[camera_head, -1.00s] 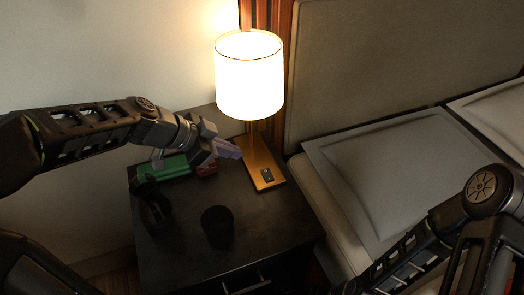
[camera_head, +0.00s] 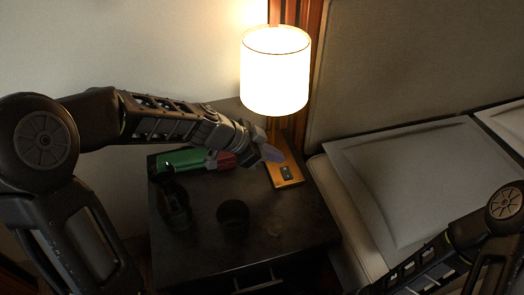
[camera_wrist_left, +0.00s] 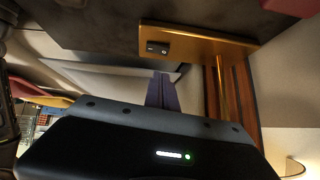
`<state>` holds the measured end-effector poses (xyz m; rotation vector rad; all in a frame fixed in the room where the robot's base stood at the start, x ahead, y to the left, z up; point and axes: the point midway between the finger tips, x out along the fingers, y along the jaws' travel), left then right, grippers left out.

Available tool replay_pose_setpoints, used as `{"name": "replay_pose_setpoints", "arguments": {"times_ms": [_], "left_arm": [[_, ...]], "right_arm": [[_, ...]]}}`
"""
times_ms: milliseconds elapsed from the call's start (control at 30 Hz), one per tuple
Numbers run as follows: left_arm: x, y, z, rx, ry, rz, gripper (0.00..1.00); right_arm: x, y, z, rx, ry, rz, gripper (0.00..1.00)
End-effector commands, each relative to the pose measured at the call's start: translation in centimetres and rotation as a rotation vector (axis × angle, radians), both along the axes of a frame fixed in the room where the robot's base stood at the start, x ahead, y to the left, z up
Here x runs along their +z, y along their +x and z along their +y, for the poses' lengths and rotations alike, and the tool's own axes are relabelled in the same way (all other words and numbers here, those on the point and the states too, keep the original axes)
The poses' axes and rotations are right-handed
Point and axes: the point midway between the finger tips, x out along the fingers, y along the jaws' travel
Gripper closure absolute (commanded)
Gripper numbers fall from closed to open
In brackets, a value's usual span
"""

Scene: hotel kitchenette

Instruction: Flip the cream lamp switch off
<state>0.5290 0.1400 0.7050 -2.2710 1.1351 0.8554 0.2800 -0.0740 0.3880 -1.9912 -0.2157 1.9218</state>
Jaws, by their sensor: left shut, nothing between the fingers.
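The lamp has a lit cream shade (camera_head: 276,72) and a brass base (camera_head: 273,176) on the nightstand. Its small dark switch (camera_head: 286,172) sits on the base's front part. In the left wrist view the switch (camera_wrist_left: 157,47) shows on the brass base (camera_wrist_left: 215,45), with two small pale marks. My left gripper (camera_head: 273,154) is shut and empty, its purple fingers over the base just behind the switch. In the left wrist view the shut fingers (camera_wrist_left: 162,92) point toward the switch, with a visible gap. My right gripper is out of view.
A green object (camera_head: 183,159) and a red object (camera_head: 226,160) lie under my left forearm on the dark nightstand (camera_head: 290,232). A dark cup (camera_head: 232,213) and another dark object (camera_head: 174,205) stand in front. The bed with a pillow (camera_head: 410,180) is at right.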

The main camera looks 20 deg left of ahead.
Motion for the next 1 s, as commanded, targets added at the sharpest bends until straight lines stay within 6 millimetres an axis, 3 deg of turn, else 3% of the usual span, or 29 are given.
{"name": "replay_pose_setpoints", "arguments": {"times_ms": [67, 300, 767, 1000], "left_arm": [[-1.4, 0.6, -1.0, -0.003, 0.000, 0.005, 1.00], [-4.4, 0.9, -0.5, -0.001, 0.000, 0.002, 1.00], [-4.9, 1.0, -0.4, 0.000, -0.002, 0.002, 1.00], [-6.2, 1.5, 0.0, 0.001, -0.068, 0.100, 1.00]], "right_arm": [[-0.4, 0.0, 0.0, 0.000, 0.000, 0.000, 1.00], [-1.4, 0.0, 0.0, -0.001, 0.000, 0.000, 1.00], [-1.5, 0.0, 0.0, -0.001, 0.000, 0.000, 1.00], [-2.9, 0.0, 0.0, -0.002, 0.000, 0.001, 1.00]]}}
